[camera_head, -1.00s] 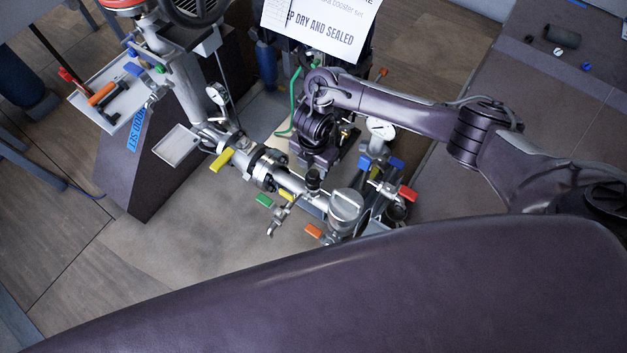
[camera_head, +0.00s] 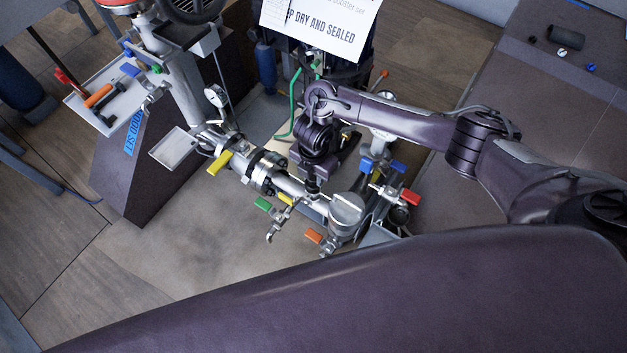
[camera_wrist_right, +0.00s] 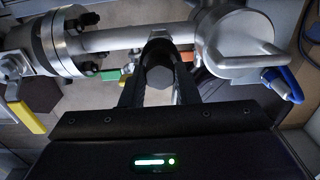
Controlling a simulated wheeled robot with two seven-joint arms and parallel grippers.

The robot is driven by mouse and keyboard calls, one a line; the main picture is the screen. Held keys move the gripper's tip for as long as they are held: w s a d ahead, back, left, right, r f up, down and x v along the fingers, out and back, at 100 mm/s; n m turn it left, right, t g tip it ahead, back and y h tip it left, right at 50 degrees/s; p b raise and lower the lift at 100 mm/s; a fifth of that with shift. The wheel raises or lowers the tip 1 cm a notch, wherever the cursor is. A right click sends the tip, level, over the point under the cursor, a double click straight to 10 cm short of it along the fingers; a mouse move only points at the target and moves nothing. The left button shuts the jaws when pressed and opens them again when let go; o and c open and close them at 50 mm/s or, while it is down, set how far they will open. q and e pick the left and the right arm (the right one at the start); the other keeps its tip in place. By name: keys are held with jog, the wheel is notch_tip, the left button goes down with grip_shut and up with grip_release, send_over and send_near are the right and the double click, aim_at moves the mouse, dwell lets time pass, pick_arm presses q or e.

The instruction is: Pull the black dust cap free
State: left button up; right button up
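The black dust cap (camera_wrist_right: 160,76) shows in the right wrist view as a dark, angular plug in front of the grey pipe. The two black fingers of my right gripper (camera_wrist_right: 160,82) stand one on each side of it, close to its sides. I cannot tell whether they press on it. In the head view my right gripper (camera_head: 313,184) points down over the pipe assembly (camera_head: 290,184), just left of the grey round housing (camera_head: 346,208), and largely hides the cap. My left gripper is not in view.
Yellow (camera_head: 219,162), green (camera_head: 263,204), orange (camera_head: 313,236), red (camera_head: 411,197) and blue (camera_head: 398,166) valve handles crowd the pipe. A gauge (camera_head: 215,96) and a small tray (camera_head: 172,148) are at left. A paper sign (camera_head: 320,28) hangs behind my arm.

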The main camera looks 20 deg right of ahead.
jog(key=c, duration=0.3)
jog(key=shift+r+p, duration=0.3)
